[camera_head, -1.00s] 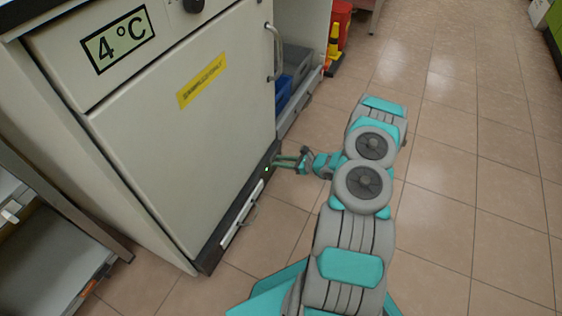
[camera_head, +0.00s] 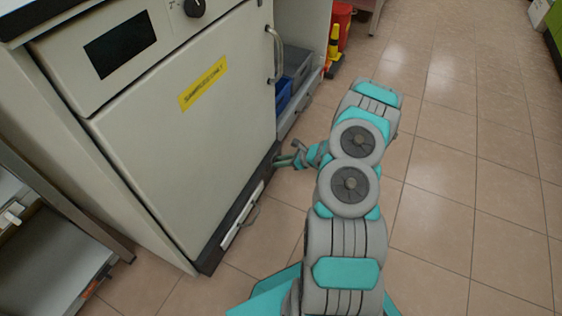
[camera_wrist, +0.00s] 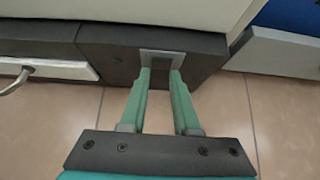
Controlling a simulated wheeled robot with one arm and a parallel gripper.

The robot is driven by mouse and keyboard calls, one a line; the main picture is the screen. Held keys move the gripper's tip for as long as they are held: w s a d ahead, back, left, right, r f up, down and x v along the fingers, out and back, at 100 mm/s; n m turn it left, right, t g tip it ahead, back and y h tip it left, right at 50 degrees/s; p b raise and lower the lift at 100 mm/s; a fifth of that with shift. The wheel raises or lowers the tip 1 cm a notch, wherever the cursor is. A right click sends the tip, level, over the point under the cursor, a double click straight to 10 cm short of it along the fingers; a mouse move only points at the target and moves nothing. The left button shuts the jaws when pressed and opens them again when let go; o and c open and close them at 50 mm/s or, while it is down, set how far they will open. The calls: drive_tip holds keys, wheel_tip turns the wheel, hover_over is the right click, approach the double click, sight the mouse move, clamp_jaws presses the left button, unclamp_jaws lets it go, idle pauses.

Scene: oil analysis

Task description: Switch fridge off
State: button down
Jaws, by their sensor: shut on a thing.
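The fridge (camera_head: 180,140) stands at the left with its door closed. Its display (camera_head: 120,44) is dark and blank. A dark base strip (camera_wrist: 105,50) runs along the fridge's foot. A grey plate with the power switch (camera_wrist: 163,56) is set in this strip, and a small dark green indicator (camera_wrist: 117,61) sits to its left. My gripper (camera_head: 281,160) is low at the fridge's right bottom corner. In the wrist view its green fingertips (camera_wrist: 160,74) are at the plate, shut on the switch, which they partly hide.
A handle (camera_head: 275,54) sticks out from the fridge door. A pull handle (camera_head: 240,228) juts from the base. A blue bin (camera_head: 283,90) and yellow and red items (camera_head: 335,40) stand beyond. The tiled floor at right is open.

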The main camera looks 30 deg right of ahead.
drive_tip(key=c, duration=0.6)
unclamp_jaws()
drive_tip(key=shift+c, duration=0.2)
drive_tip(key=v, duration=0.7)
drive_tip(key=shift+s+d+r+p, duration=0.2)
drive_tip(key=shift+s+r+p, duration=0.05)
drive_tip(key=shift+p, duration=0.15)
